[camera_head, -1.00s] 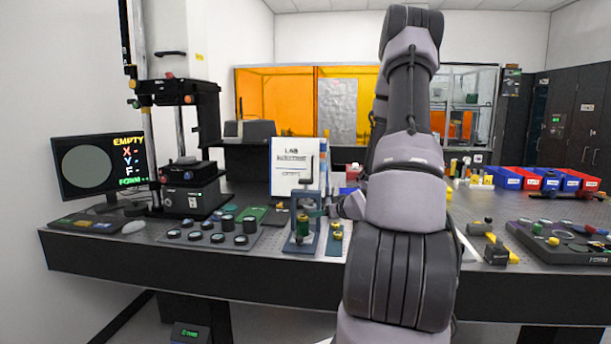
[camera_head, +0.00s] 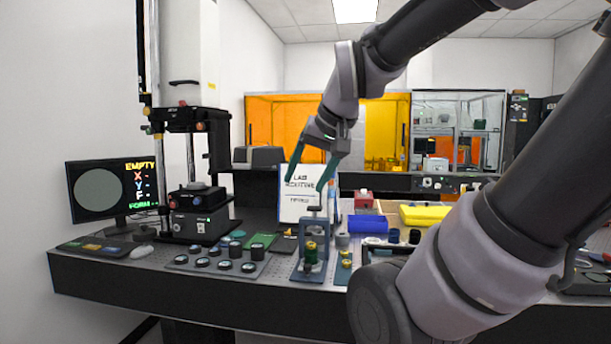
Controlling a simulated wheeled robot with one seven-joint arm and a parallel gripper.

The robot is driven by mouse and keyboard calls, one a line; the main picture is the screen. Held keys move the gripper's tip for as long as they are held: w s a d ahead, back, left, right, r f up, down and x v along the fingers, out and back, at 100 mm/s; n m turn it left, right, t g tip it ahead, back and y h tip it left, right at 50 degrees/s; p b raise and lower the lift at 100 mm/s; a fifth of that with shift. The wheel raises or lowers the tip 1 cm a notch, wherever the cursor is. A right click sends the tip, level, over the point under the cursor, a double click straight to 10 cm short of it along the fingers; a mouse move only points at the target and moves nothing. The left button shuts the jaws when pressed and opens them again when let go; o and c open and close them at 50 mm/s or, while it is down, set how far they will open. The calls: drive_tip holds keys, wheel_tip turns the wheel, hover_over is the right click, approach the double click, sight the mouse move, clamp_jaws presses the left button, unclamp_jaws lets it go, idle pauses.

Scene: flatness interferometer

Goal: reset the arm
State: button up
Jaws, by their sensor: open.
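My gripper (camera_head: 312,172) is raised above the bench, in front of the white lab sign. Its two green fingers point down and are spread apart, with nothing between them. My arm crosses the right side of the view and hides much of the bench there. The interferometer (camera_head: 197,200) stands at the left of the bench, with a dark stage and a blue knob at its base. The monitor (camera_head: 98,189) beside it shows a grey disc and the word EMPTY.
A tray of dark round pieces (camera_head: 217,263) lies in front of the interferometer. A blue-grey stand (camera_head: 312,262) is below my gripper. The lab sign (camera_head: 299,205) stands behind. A blue box (camera_head: 368,224) and a yellow bin (camera_head: 425,215) are right of it. Air above the left bench is clear.

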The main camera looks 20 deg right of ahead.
drive_tip(key=shift+s+a+r+y, duration=0.1)
drive_tip(key=shift+s+a+y, duration=0.05)
drive_tip(key=shift+s+a, duration=0.3)
drive_tip(key=shift+s+a+r+y, duration=0.1)
drive_tip(key=shift+s+a+y, duration=0.1)
drive_tip(key=shift+s, duration=0.3)
